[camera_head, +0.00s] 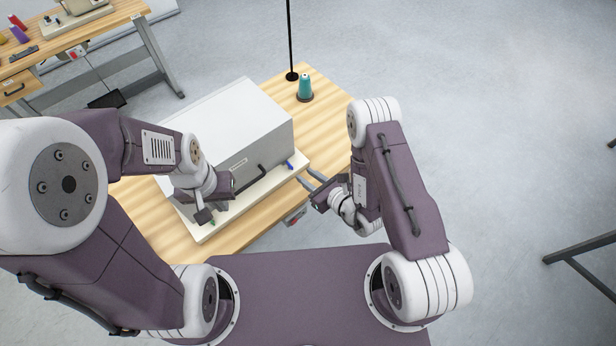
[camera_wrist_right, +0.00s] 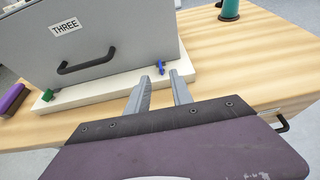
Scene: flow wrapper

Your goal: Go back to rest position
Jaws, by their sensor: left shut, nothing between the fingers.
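My left gripper (camera_head: 204,214) is shut and empty in front of the left part of the grey box, pointing down near the edge of its white base. My right gripper (camera_head: 306,181) is open and empty, with a clear gap between its two fingers; they also show in the right wrist view (camera_wrist_right: 160,90). Its fingers point toward the box's front right corner, near a small blue piece (camera_head: 290,165). I cannot tell whether they touch anything.
The grey box (camera_head: 225,120), labelled THREE in the wrist view, has a black handle (camera_wrist_right: 88,65) and stands on a white base on the wooden table (camera_head: 322,100). A green piece (camera_wrist_right: 48,95) sits at its left. A teal spool (camera_head: 305,87) stands behind. Open floor lies right.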

